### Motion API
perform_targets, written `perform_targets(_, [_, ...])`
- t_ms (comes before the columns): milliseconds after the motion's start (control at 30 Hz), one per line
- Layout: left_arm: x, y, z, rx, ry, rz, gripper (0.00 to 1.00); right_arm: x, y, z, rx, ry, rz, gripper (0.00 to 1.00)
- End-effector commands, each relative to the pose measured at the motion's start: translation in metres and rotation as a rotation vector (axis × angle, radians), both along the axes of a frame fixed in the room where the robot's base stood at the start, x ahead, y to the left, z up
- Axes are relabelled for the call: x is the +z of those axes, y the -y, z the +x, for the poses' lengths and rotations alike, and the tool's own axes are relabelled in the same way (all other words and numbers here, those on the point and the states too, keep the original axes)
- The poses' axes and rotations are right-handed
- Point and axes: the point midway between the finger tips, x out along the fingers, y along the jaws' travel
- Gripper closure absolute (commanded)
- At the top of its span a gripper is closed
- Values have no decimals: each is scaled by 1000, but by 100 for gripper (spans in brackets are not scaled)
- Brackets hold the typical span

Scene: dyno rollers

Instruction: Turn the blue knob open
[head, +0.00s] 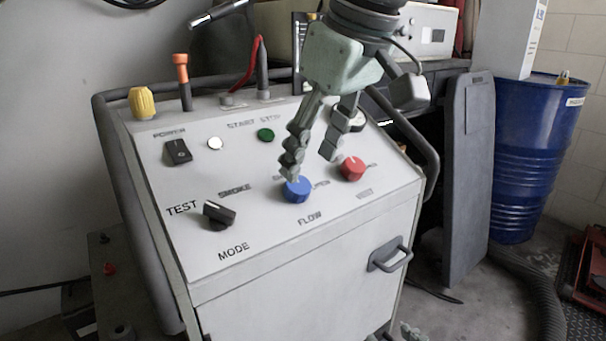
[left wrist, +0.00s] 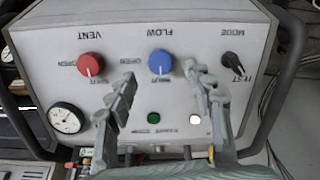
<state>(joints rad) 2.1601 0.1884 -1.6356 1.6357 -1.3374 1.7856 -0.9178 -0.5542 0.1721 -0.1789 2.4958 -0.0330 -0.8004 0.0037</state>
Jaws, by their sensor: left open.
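The blue knob (head: 297,189) sits above the word FLOW on the sloping panel (head: 250,225); it also shows in the left wrist view (left wrist: 160,62). There its white mark points down toward a small label, and OPEN stands to its left. My left gripper (head: 310,168) is open above the panel. In the head view one fingertip is just above and overlaps the top of the blue knob, and the other is up and right of it. In the left wrist view the fingers (left wrist: 158,72) lie on either side of the knob. Contact cannot be told.
A red knob (head: 352,168) stands close right of the blue one. A black MODE knob (head: 218,215), a green button (head: 265,135) and a black power switch (head: 177,152) share the panel. A gauge (left wrist: 66,118) is partly behind my fingers in the head view. A dark rail (head: 425,150) edges the cabinet.

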Motion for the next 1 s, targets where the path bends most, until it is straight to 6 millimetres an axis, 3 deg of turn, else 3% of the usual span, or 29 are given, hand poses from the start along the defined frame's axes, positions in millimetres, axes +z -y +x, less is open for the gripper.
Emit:
perform_targets(300, [-43, -12, 14, 2, -1, -1, 48, 19, -13, 8, 23, 99, 40, 58])
perform_targets(667, [-50, -13, 16, 1, 0, -2, 48, 23, -15, 9, 26, 116, 47, 58])
perform_targets(1000, [-50, -13, 16, 1, 0, -1, 88, 23, -15, 9, 25, 115, 46, 58])
